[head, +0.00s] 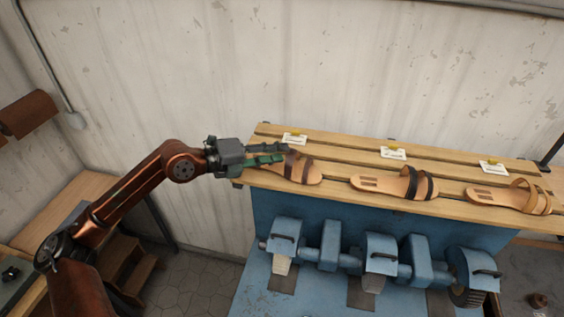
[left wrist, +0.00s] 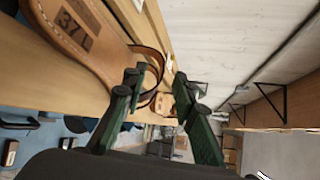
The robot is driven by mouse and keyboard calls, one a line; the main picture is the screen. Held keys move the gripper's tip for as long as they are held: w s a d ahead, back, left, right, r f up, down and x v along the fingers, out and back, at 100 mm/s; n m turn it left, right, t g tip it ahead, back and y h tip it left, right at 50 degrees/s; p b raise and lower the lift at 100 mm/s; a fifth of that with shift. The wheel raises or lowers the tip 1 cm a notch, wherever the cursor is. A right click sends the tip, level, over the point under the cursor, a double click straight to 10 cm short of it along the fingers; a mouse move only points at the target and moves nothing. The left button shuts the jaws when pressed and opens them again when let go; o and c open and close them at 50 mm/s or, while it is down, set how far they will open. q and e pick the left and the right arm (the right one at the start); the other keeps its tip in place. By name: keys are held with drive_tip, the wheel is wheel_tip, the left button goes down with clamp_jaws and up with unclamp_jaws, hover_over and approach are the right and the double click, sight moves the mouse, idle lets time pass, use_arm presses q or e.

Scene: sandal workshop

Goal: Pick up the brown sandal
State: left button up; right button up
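The sandal with dark brown straps (head: 308,172) lies at the left end of the slatted wooden shelf (head: 345,154). Its tan sole (left wrist: 78,35), stamped "37 L", fills the upper left of the left wrist view, with a strap (left wrist: 152,58) looping up beside the fingertips. My left gripper (head: 286,153) has green fingers, is open, and reaches in from the left at this sandal's straps. In the left wrist view the fingers (left wrist: 157,82) stand apart with part of the strap near the gap; I cannot tell whether they touch it. My right gripper is in neither view.
A black-strapped sandal (head: 382,184) and a tan-strapped sandal (head: 495,196) lie farther right on the shelf. Small cards (head: 393,153) stand behind the sandals. A blue machine (head: 330,245) stands below the shelf's front edge. A wall rises behind.

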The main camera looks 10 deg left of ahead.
sight(288, 154)
use_arm(q)
drive_tip(key=p+x, duration=0.1)
drive_tip(key=x, duration=0.2)
drive_tip(key=shift+d+r, duration=0.1)
drive_tip(key=shift+d, duration=0.3)
drive_tip(key=shift+f, duration=0.2)
clamp_jaws()
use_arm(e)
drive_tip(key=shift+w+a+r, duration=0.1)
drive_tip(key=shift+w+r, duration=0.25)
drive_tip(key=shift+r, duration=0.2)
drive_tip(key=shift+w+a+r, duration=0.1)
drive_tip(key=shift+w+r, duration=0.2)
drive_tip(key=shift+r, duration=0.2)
use_arm(q)
drive_tip(key=shift+r, duration=0.1)
